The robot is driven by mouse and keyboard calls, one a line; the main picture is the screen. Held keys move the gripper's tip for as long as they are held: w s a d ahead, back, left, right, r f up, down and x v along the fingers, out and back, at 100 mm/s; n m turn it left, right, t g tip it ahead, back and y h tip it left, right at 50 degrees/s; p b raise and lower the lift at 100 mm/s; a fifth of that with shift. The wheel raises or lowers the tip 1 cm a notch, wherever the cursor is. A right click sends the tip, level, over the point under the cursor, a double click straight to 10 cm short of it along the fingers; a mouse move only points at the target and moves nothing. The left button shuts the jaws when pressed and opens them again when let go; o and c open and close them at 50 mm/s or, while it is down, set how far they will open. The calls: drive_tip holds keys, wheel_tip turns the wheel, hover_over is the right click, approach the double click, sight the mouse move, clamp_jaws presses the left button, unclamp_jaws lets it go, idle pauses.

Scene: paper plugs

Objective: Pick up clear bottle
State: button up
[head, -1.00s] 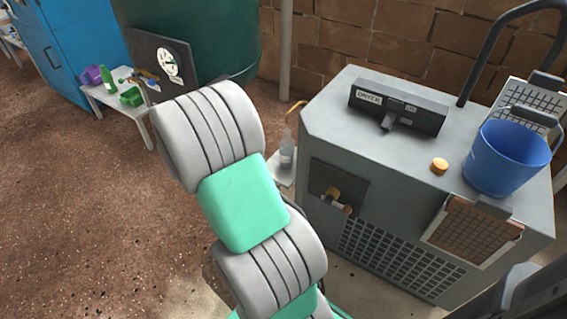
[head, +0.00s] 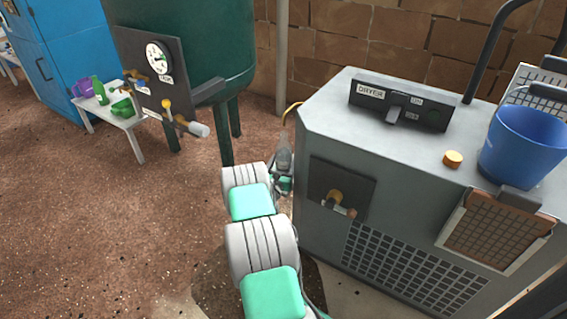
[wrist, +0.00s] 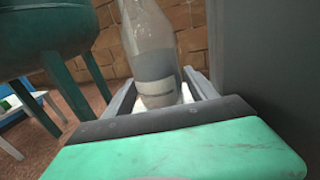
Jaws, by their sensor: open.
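The clear bottle (wrist: 150,45) stands upright, with a pale label, straight ahead in the wrist view. In the head view the bottle (head: 284,158) shows beside the left side of the grey dryer, its lower part hidden by my arm. My gripper (wrist: 158,90) is open, with one finger on each side of the bottle's lower part. I cannot tell whether the fingers touch it. In the head view the gripper is mostly hidden behind my own arm.
The grey dryer (head: 330,120) stands close on the right. A green tank (head: 200,50) on legs stands to the left. A white table (head: 130,122) holds a green bottle (head: 100,91), a purple container (head: 82,88) and a green container (head: 121,107). A blue bucket (head: 522,145) sits on the dryer.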

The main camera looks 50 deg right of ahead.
drive_tip(key=shift+w+d, duration=0.15)
drive_tip(key=shift+d, duration=0.1)
drive_tip(key=c, duration=1)
drive_tip(key=shift+o, duration=0.2)
drive_tip(key=shift+r, duration=0.1)
